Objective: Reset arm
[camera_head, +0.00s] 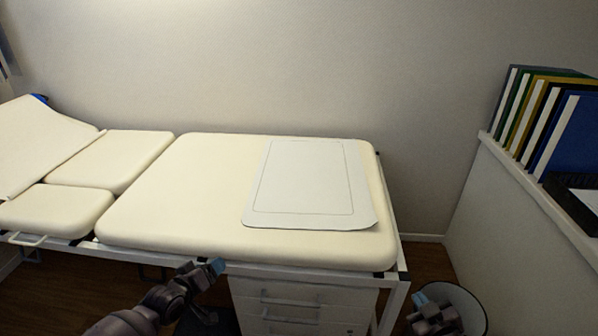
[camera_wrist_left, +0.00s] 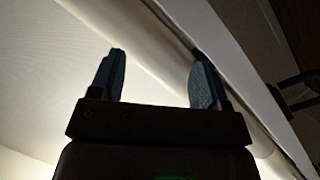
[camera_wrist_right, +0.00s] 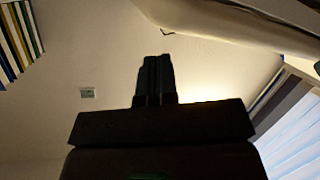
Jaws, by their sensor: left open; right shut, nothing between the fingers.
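My left gripper (camera_head: 208,276) is in front of the examination bed's near edge, low in the head view. Its two fingers stand apart with nothing between them in the left wrist view (camera_wrist_left: 160,78). My right gripper (camera_head: 424,302) is low at the right in the head view, in front of a round white bin (camera_head: 472,303), overlapping it in the picture. Its fingers are together and empty in the right wrist view (camera_wrist_right: 156,72). Whether it is inside or above the bin I cannot tell.
A cream examination bed (camera_head: 180,210) spans the middle and left, with a white outlined sheet (camera_head: 305,180) on it. A drawer cabinet (camera_head: 300,302) stands below. A white partition (camera_head: 505,220) at the right bears several binders (camera_head: 568,125).

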